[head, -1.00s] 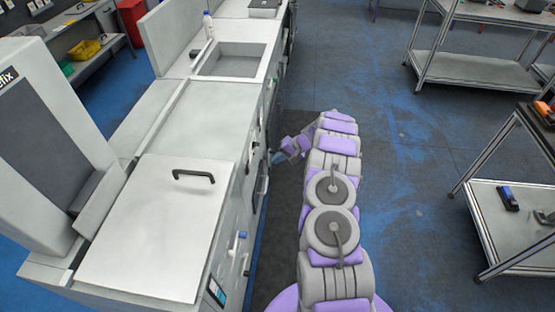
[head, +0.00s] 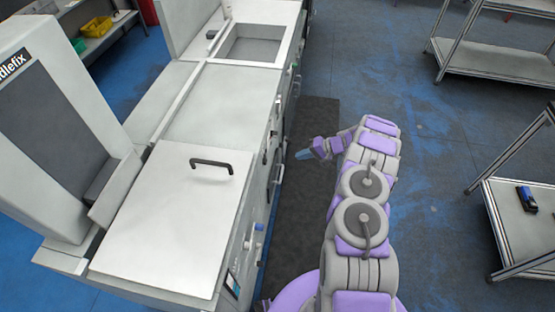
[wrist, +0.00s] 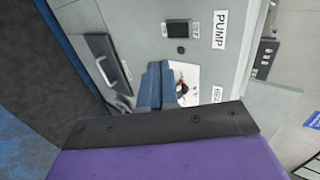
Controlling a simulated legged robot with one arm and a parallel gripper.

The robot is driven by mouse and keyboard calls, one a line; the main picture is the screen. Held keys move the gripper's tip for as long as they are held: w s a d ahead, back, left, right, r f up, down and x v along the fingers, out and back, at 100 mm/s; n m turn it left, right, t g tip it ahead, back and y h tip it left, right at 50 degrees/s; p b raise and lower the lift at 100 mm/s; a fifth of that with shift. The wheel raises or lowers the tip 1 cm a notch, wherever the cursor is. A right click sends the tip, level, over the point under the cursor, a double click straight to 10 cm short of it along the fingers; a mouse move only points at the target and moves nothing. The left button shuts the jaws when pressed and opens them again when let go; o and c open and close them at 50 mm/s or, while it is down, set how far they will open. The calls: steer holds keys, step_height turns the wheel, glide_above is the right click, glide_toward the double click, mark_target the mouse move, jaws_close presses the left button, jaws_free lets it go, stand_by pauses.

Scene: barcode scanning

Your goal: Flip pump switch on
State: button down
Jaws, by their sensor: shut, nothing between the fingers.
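A PUMP label (wrist: 220,30) is on the grey machine front in the wrist view, its text turned sideways. Beside it is a small dark square fitting (wrist: 177,30), perhaps the pump switch; its on or off position is not legible. Lower down, a white plate (wrist: 190,73) with a red and black part is partly hidden by my fingers, next to a cut-off label starting "HEA" (wrist: 217,95). My gripper (wrist: 155,85) has blue fingers, shut and empty, overlapping that plate's edge in the view. In the head view my gripper (head: 303,154) is right of the machine front, apart from it.
The long white machine (head: 190,215) with a black lid handle (head: 211,163) fills the left. A dark floor mat (head: 305,205) runs along its front. Metal shelves (head: 500,65) stand on the right, with open blue floor between.

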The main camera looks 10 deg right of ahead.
steer(key=b, duration=0.2)
glide_toward(265, 160)
steer(key=w+a+f, duration=0.2)
steer(key=a+f, duration=0.2)
steer(key=f, duration=0.2)
steer(key=shift+f, duration=0.2)
steer(key=shift+w, duration=0.15)
steer(key=shift+a, duration=0.1)
